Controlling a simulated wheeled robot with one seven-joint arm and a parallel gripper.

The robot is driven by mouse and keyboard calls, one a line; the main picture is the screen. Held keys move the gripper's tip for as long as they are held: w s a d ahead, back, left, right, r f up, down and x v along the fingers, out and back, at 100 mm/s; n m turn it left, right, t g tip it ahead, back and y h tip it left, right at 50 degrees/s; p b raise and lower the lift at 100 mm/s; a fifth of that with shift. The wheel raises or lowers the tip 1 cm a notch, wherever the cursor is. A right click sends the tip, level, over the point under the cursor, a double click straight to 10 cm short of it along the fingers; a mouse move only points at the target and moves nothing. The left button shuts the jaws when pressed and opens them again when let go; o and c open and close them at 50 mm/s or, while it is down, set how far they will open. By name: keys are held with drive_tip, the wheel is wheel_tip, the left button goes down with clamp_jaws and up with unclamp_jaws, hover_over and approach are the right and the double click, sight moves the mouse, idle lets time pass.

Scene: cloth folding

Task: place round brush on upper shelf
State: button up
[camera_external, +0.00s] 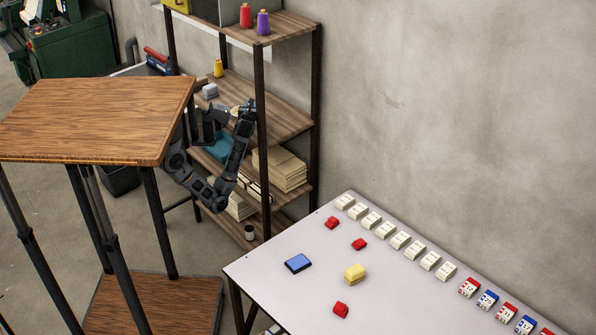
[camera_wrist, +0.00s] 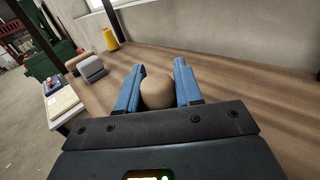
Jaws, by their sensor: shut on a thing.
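A tan round object, which looks like the round brush (camera_wrist: 158,92), sits between the two blue fingers of my gripper (camera_wrist: 159,66) in the wrist view. My gripper is shut on it. Only its rounded top shows; its underside is hidden, so I cannot tell whether it touches the board. In the external view my arm reaches into the wooden shelf unit, and the gripper (camera_external: 240,110) is at the shelf board (camera_external: 283,118) below the top one. That wooden board also spreads below the fingers in the wrist view (camera_wrist: 235,82).
On the same board stand a yellow spool (camera_wrist: 110,39) and a grey block (camera_wrist: 92,68). A dark post (camera_external: 262,150) stands at the unit's front, close to my arm. The top board (camera_external: 290,27) holds red and purple spools. Board right of the fingers is clear.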

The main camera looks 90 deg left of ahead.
drive_tip(key=shift+w+a+f, duration=0.1)
drive_tip(key=shift+w+f, duration=0.05)
drive_tip(key=shift+f, duration=1.55)
drive_tip(key=shift+f, duration=0.1)
drive_tip(key=o, duration=1.1)
drive_tip(key=shift+c, duration=0.2)
drive_tip(key=shift+w+d, duration=0.1)
drive_tip(key=shift+d, duration=1.15)
drive_tip(key=r, duration=0.5)
drive_tip(key=shift+d+r, duration=0.25)
drive_tip(key=shift+r, duration=0.1)
drive_tip(key=shift+r+p, duration=0.35)
drive_tip(key=shift+r, duration=0.4)
